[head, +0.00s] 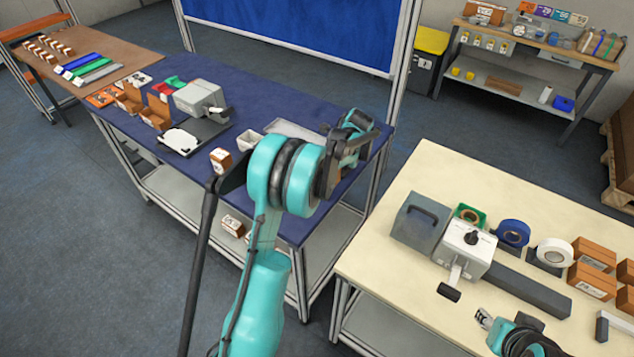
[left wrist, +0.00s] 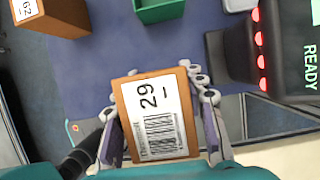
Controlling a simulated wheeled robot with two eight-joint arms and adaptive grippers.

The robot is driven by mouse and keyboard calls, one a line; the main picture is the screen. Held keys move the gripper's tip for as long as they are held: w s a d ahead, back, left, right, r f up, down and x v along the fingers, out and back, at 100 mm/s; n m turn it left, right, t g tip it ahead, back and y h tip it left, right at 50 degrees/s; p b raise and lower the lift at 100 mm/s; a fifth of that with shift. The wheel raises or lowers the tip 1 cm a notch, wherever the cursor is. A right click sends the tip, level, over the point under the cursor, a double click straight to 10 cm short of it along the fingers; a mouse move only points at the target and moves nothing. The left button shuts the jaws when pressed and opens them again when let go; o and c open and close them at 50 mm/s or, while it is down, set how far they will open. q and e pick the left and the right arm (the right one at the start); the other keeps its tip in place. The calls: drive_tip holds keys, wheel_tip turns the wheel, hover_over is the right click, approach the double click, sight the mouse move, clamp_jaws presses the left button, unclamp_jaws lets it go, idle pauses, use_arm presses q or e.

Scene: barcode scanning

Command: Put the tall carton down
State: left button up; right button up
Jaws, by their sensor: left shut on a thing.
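The tall carton (left wrist: 154,117) is brown with a white label reading 29 above a barcode, seen in the left wrist view. The fingers of my left gripper (left wrist: 158,115) lie along both its sides and are shut on it. The label faces the wrist camera. In the head view my left gripper (head: 352,138) is over the right end of the blue table (head: 270,95), and the carton cannot be made out there. My right gripper (head: 484,319) is at the front edge of the cream table, partly cut off; its opening is unclear.
A dark device reading READY with red lights (left wrist: 262,50) is right of the carton in the wrist view. Another carton marked 62 (left wrist: 50,22) and a green bin (left wrist: 160,9) are nearby. The cream table (head: 400,280) holds tape rolls, a grey box and cartons.

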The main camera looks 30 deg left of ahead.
use_arm(q)
drive_tip(key=a+f, duration=0.2)
drive_tip(key=a, duration=0.1)
wheel_tip(320, 180, down, 4)
drive_tip(key=shift+a+f+b, duration=0.1)
drive_tip(key=shift+b, duration=0.7)
drive_tip(key=o, duration=1.4)
drive_tip(key=shift+c, duration=0.2)
